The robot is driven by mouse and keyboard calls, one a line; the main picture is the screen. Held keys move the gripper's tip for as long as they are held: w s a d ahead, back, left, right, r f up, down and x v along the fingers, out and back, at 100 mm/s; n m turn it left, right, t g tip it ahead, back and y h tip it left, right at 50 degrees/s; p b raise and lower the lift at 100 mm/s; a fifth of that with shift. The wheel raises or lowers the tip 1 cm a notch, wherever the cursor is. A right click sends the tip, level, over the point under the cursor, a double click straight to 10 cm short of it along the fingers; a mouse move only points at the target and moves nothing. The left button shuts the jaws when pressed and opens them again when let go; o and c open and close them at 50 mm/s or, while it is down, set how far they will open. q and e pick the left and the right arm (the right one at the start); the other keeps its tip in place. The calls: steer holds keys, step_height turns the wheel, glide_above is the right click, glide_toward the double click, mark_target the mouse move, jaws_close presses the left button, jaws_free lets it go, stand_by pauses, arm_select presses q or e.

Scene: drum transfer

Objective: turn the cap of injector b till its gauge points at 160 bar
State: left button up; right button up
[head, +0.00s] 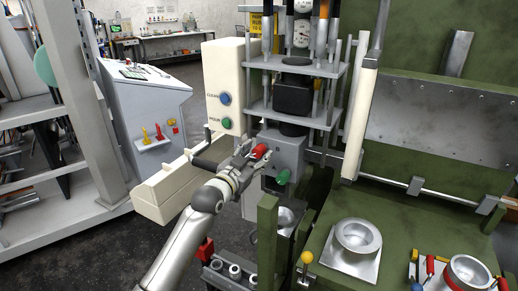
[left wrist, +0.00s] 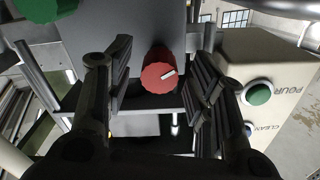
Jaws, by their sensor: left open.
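A red cap (head: 261,151) with a white mark sits on the front of a grey block (head: 287,152) on the press. A green cap (head: 283,177) is on the same block, lower right. I cannot tell by label which belongs to injector b, and no gauge reading is legible. My left gripper (head: 252,154) is at the red cap. In the left wrist view, the red cap (left wrist: 160,76) shows between the spread fingers of the left gripper (left wrist: 162,92), with gaps on both sides. The green cap (left wrist: 45,8) is at upper left there. My right gripper is not in view.
A cream box (head: 225,86) with CLEAN and POUR buttons stands left of the press. Vertical rods and plates surround the press. A green bench (head: 400,255) with a metal round mould (head: 357,240) is at the right. A post with a yellow knob (head: 307,257) stands in front.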

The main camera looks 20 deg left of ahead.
arm_select(q)
steer(key=shift+w+d+r, duration=0.1)
steer(key=shift+w, duration=0.6)
steer(key=shift+w+d, duration=0.15)
steer(key=shift+w, duration=0.25)
steer(key=c, duration=1)
steer(key=shift+n+p, duration=0.3)
steer(key=shift+c, duration=0.2)
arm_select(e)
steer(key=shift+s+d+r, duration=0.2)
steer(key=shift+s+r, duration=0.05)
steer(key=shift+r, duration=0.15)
